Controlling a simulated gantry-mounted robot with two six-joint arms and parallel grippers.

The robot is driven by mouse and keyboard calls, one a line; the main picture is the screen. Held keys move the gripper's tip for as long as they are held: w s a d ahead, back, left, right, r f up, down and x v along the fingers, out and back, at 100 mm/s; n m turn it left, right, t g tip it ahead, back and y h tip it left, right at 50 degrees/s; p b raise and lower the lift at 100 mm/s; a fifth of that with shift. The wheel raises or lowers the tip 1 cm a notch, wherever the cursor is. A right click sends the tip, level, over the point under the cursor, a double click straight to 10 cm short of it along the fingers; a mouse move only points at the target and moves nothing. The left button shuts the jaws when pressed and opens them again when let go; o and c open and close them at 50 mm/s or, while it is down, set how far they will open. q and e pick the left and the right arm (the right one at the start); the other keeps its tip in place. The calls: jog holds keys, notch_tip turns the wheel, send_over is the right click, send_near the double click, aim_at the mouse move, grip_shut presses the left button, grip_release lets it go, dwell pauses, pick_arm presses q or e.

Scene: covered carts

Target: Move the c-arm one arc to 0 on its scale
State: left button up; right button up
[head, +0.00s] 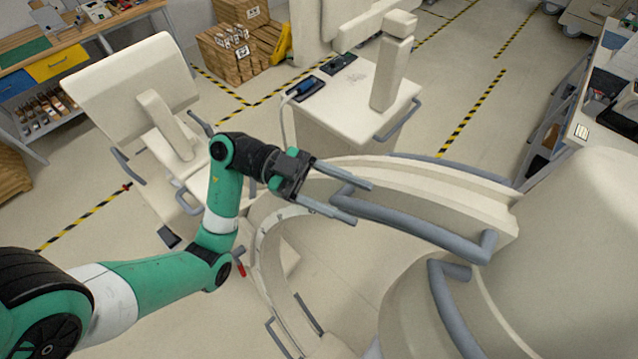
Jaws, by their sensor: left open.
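The c-arm is a large cream arc (455,197) that sweeps from the right of the head view to the lower middle. A grey bar handle (420,226) runs along its upper side. My left gripper (362,204) is open, its two fingers pointing right, one on each side of the handle's left end in the picture. I cannot tell whether the fingers touch the handle. Small marks show along the inner curved band (263,240), but no scale number is readable. My right gripper is out of view.
A cream cart (345,95) with a handset and a post stands behind the arc. A monitor cart (130,85) is at left. A big cream housing (570,240) with a second grey handle (447,300) fills the right. Striped floor lines cross open floor.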

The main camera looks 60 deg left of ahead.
pick_arm(q)
jog(key=shift+b+v, duration=0.35)
jog(key=shift+v, duration=2.2)
